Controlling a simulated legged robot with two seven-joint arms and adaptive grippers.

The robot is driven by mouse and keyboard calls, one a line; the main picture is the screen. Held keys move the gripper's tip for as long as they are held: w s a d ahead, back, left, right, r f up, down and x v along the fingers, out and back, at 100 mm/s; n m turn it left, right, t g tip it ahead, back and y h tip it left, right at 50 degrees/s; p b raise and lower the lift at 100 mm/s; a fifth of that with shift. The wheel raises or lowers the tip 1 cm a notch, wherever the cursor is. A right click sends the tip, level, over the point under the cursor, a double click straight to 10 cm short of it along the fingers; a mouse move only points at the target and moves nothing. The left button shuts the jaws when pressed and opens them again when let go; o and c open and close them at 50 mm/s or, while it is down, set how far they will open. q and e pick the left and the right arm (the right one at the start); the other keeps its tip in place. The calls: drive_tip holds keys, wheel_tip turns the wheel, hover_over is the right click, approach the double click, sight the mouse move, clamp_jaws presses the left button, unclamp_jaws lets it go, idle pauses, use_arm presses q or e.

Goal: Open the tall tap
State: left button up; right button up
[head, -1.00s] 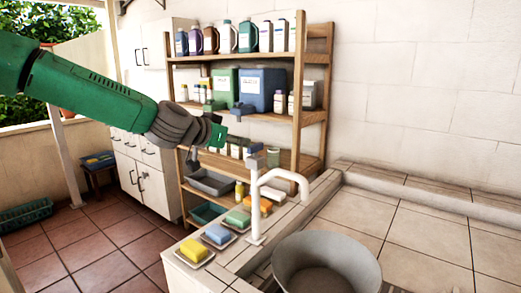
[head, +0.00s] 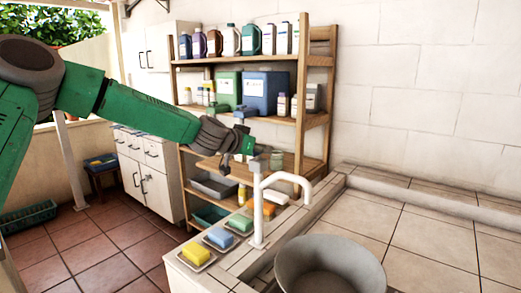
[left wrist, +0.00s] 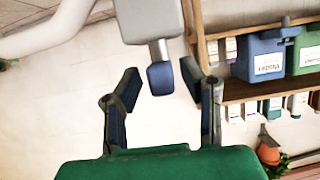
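The tall tap (head: 258,215) is a white upright pipe with a spout curving to the right, above a grey basin (head: 330,268). In the left wrist view, the tap's pale head (left wrist: 150,20) and white spout (left wrist: 45,32) show at the top. A short grey stem with a dark blue tip (left wrist: 160,78) sticks out of the head. My left gripper (head: 243,150) is beside the top of the tap. Its fingers are open in the left wrist view (left wrist: 159,72), one on each side of the blue tip, with gaps visible. My right gripper is not in view.
Soap bars on dishes, yellow (head: 195,254), blue (head: 219,237) and green (head: 239,222), line the ledge left of the tap. A wooden shelf (head: 303,95) with bottles and canisters stands behind. The tiled counter (head: 400,225) at right is clear.

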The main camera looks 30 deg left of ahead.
use_arm(q)
drive_tip(key=shift+a, duration=0.15)
drive_tip(key=c, duration=0.6)
drive_tip(key=shift+a+f, duration=0.15)
drive_tip(key=shift+a, duration=0.1)
clamp_jaws()
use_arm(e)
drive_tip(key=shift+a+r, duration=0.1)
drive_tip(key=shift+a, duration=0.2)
use_arm(q)
drive_tip(key=shift+d, duration=0.1)
